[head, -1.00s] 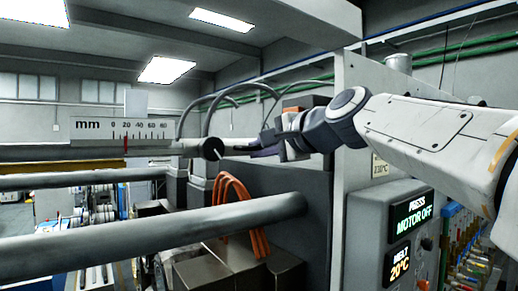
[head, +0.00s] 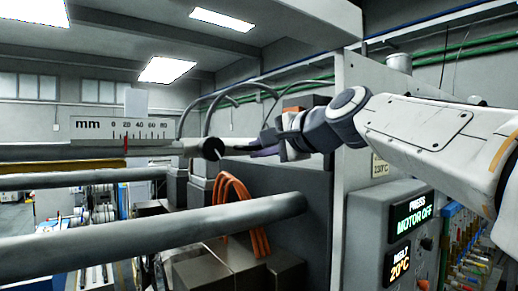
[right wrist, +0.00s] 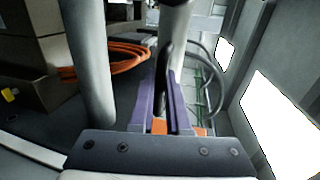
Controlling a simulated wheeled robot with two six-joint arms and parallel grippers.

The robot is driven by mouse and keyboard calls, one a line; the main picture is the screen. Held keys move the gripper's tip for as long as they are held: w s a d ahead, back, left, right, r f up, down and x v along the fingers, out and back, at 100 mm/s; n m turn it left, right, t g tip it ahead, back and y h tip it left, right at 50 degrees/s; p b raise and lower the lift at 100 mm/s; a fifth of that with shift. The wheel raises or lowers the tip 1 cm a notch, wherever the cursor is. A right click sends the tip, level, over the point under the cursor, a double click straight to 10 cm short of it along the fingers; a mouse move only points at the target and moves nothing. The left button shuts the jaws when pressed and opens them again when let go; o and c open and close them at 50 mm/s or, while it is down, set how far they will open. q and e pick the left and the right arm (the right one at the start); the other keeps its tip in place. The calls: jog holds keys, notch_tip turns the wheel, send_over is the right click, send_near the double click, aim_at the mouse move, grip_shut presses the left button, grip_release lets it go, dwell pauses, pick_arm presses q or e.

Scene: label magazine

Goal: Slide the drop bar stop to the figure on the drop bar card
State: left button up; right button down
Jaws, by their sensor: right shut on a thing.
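The drop bar (head: 50,153) is a grey horizontal bar at the left of the head view, carrying a white mm scale (head: 95,126) marked 0 to 80. A red pointer (head: 126,143) stands at about the 20 mark. A blank pale plate (head: 136,103) rises above the scale; I cannot read any figure on it. A dark round end (head: 213,148) sits at the bar's right end. My right gripper (head: 255,151) is right of it, purple fingers shut on what appears to be the drop bar stop, mostly hidden. The fingers also show in the right wrist view (right wrist: 168,85). My left gripper is out of view.
Two thick grey rods cross below the bar, one near (head: 180,232) and one farther back (head: 80,180). A panel (head: 408,215) at the right reads "MOTOR OFF" and 20°C.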

jog(key=shift+f, duration=0.1)
jog(key=w+d, duration=0.2)
jog(key=d, duration=0.1)
jog(key=shift+b, duration=0.35)
jog(key=shift+s+a, duration=0.1)
jog(key=shift+a, duration=0.15)
jog(key=c, duration=0.9)
grip_release()
jog(key=shift+d, duration=0.1)
jog(key=b+v, duration=0.3)
jog(key=v, duration=0.7)
jog(key=shift+s+b, duration=0.25)
jog(key=shift+b, duration=0.15)
